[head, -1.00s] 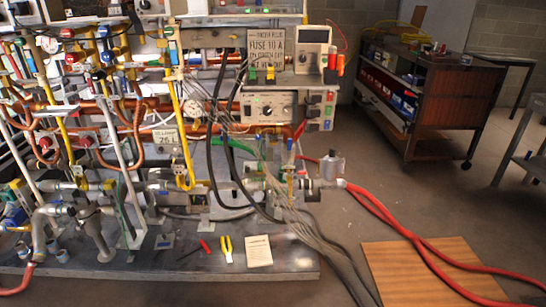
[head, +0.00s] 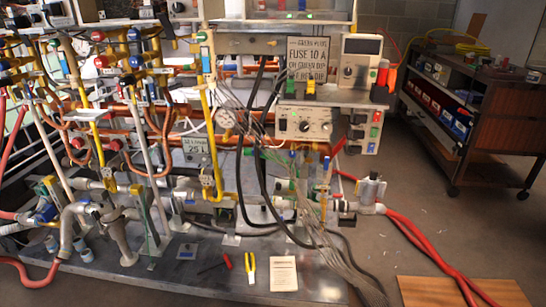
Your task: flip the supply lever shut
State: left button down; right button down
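A dense rig of pipes, valves and hoses fills the left and middle of the head view. Neither of my grippers is in view.
The rig stands on a grey metal base plate (head: 195,270) with yellow-handled pliers (head: 249,268) and a paper (head: 284,274). A tool cart (head: 500,140) stands behind right. Open floor lies between.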

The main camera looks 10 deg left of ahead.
aim_at(326, 162)
jog(key=u, duration=0.3)
jog(key=i, duration=0.9)
jog(key=z, duration=0.85)
jog(key=i, duration=1)
jog(key=z, duration=0.2)
